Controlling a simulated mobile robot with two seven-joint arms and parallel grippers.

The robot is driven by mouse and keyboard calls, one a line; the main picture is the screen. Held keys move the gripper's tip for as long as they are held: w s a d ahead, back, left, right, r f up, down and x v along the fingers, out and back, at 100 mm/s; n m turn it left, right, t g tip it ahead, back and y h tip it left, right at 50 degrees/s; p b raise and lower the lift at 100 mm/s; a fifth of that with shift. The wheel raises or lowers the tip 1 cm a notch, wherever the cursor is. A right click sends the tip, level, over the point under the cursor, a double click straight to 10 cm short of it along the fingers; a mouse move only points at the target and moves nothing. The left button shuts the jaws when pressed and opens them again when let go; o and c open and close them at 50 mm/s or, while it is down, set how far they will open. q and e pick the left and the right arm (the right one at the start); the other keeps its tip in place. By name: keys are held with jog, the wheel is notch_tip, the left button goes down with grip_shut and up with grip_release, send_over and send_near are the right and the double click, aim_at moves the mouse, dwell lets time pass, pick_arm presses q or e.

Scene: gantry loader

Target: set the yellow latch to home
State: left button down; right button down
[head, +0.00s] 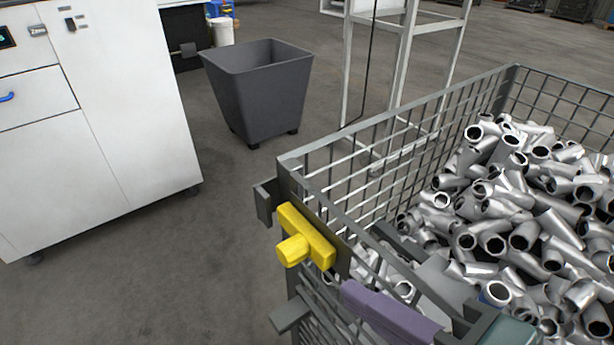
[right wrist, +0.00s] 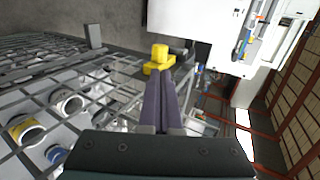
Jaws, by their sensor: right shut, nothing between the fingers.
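The yellow latch (head: 318,246) is mounted on the near corner of a wire-mesh bin. It has a short bar, slanting down to the right in the head view, and a stubby knob sticking out to the lower left. It also shows in the right wrist view (right wrist: 158,66), just beyond my fingertips. My right gripper (head: 350,294) has purple fingers closed together and empty. They point at the latch from the lower right, with a small apparent gap in the head view. The right wrist view also shows the fingers (right wrist: 161,82). I see no home marking. My left gripper is out of view.
The mesh bin (head: 395,125) is piled with grey metal pipe fittings (head: 510,190). Dark brackets jut from its corner (head: 264,202). A white cabinet (head: 110,120) stands left, and a dark grey waste bin (head: 258,85) stands behind. The floor left of the latch is clear.

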aim_at(289, 247)
jog(key=b+x, duration=0.2)
jog(key=x, duration=0.7)
jog(key=shift+w+a+f, duration=0.1)
jog(key=shift+w, duration=0.05)
jog(key=w+a, duration=0.2)
jog(key=shift+w, duration=0.3)
jog(key=shift+s+d, duration=0.1)
